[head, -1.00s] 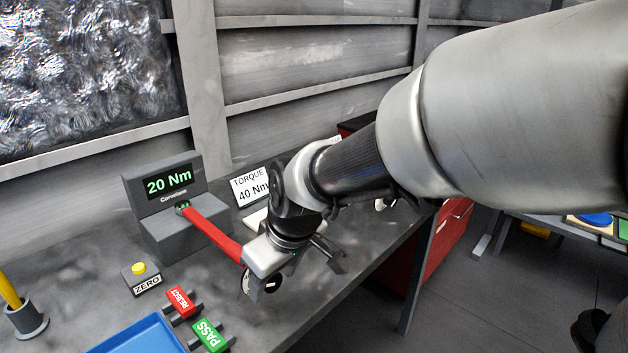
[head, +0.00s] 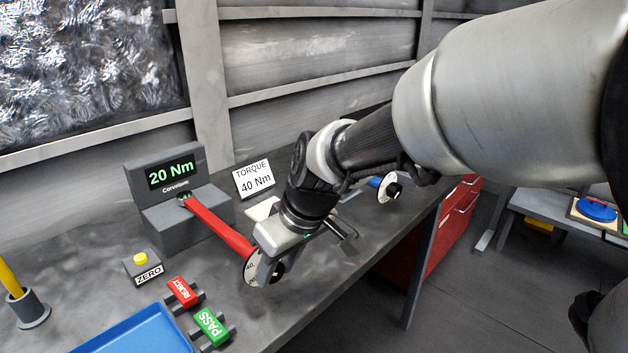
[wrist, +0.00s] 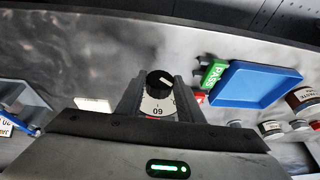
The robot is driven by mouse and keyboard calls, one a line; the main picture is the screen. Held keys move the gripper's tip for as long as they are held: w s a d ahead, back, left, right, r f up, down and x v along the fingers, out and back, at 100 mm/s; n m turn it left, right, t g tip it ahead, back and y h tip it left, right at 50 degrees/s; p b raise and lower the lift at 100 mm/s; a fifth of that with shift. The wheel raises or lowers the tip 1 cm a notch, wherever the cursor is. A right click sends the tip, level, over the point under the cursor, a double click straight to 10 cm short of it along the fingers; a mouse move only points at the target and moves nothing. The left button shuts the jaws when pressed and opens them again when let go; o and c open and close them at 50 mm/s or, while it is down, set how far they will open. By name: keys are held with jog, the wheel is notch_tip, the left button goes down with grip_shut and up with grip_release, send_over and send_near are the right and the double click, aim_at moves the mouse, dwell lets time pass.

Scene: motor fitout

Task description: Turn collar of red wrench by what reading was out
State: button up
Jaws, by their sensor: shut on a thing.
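The red wrench (head: 218,226) sits with its head in the grey tester (head: 176,212), and its handle reaches out over the bench. The tester display (head: 172,172) reads 20 Nm. A sign (head: 254,179) behind says TORQUE 40 Nm. The wrench's white scale dial (head: 251,268) and dark collar are at the handle's near end. My gripper (head: 268,270) is shut on the collar. In the wrist view, the black collar (wrist: 159,84) with a white mark lies between the fingers, and the dial below it (wrist: 158,108) shows 60. Part of the scale is hidden.
A yellow ZERO button (head: 141,258), a red REJECT tag (head: 181,291), a green PASS tag (head: 211,326) and a blue tray (head: 135,335) lie at front left. A blue-handled wrench (head: 386,187) is beyond my gripper. The bench's front edge is close by on the right.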

jog(key=g+y+b, duration=0.2)
jog(key=m+g+b, duration=0.1)
jog(key=shift+w+d+f+y, duration=0.25)
jog(key=shift+w+y, duration=0.15)
jog(key=shift+w+d+m+g+y+b, duration=0.15)
jog(key=shift+m+g+y+b, duration=0.25)
jog(key=shift+g+y, duration=0.75)
jog(key=shift+f+g+y, duration=0.1)
jog(key=shift+g+y, duration=0.55)
jog(key=shift+y, duration=0.1)
jog(key=shift+m, duration=0.3)
jog(key=o, duration=1.1)
jog(key=p+v, duration=0.1)
jog(key=v, duration=0.4)
jog(key=p+v, duration=0.1)
jog(key=v, duration=0.5)
jog(key=p+v, duration=0.1)
jog(key=v, duration=0.5)
jog(key=shift+w+d+f, duration=0.2)
jog(key=shift+w+d, duration=0.05)
